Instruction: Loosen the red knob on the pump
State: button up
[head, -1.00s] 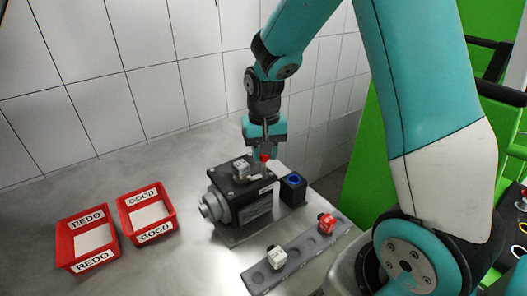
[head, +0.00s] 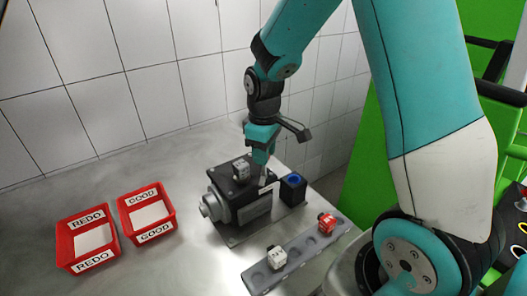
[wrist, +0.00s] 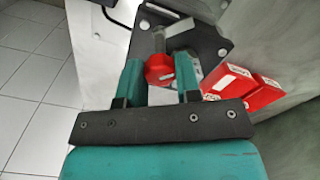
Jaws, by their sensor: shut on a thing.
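The red knob (wrist: 158,69) sits between my gripper's two fingers in the wrist view, at the top of the pump. My gripper (wrist: 160,75) is shut on it. In the head view my gripper (head: 262,179) points down at the pump's back right, and the knob is hidden behind the fingers there. The pump (head: 242,208) is a dark block with a round grey end at its left, standing on the metal table. A small grey-white fitting (head: 241,170) stands on its top, left of my gripper.
A black block with a blue ring (head: 293,188) stands close right of the pump. A grey rack (head: 300,252) in front holds a white part (head: 277,257) and a red part (head: 326,223). Red REDO (head: 88,240) and GOOD (head: 147,216) trays stand left. A tiled wall is behind.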

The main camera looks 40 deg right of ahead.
jog(key=shift+n, duration=1.5)
jog(key=o, duration=0.9)
notch_tip(320, 180, up, 18)
jog(key=b, duration=0.2)
jog(key=shift+f+b, duration=0.25)
jog(key=shift+b, duration=0.15)
